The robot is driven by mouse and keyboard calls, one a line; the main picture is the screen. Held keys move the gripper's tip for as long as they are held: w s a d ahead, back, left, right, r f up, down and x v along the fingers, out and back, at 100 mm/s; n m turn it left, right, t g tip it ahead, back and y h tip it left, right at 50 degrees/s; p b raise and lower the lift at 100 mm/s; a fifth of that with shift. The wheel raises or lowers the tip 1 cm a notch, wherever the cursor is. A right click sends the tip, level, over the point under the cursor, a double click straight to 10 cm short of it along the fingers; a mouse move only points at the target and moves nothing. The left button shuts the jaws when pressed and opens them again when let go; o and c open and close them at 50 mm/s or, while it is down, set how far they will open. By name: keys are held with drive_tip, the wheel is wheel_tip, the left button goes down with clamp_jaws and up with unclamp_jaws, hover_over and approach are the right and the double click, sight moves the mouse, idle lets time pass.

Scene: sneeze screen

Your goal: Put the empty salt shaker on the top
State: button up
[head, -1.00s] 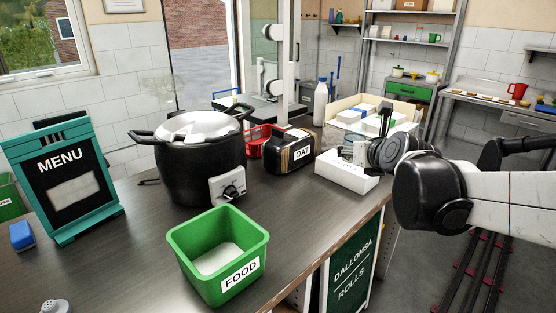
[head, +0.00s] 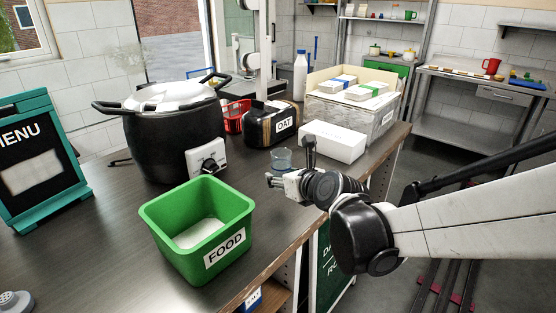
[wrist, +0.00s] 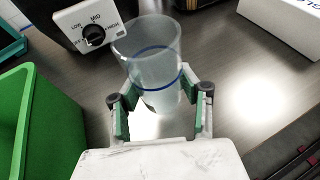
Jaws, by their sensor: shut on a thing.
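A clear, empty, cup-shaped container with a blue band (wrist: 150,55) is between my gripper's fingers (wrist: 158,97) in the wrist view. It looks like the empty salt shaker's body; it has no lid on it. In the head view the container (head: 281,158) shows above the counter beside the white box, with my gripper (head: 292,168) shut on it. I cannot tell its exact height over the counter. A grey perforated shaker top (head: 15,302) is at the bottom left corner of the head view, partly cut off. My gripper is to its right and farther back.
A green FOOD bin (head: 200,228) stands between the shaker top and my gripper. A SALT label (head: 254,299) shows below the counter edge. Counter left of the bin is clear.

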sight(281, 203)
drive_tip(key=shift+f+b, duration=0.65)
drive_tip(key=shift+f, duration=2.1)
drive_tip(key=shift+f, duration=0.2)
drive_tip(key=o, duration=1.3)
drive_tip(key=shift+r, duration=0.2)
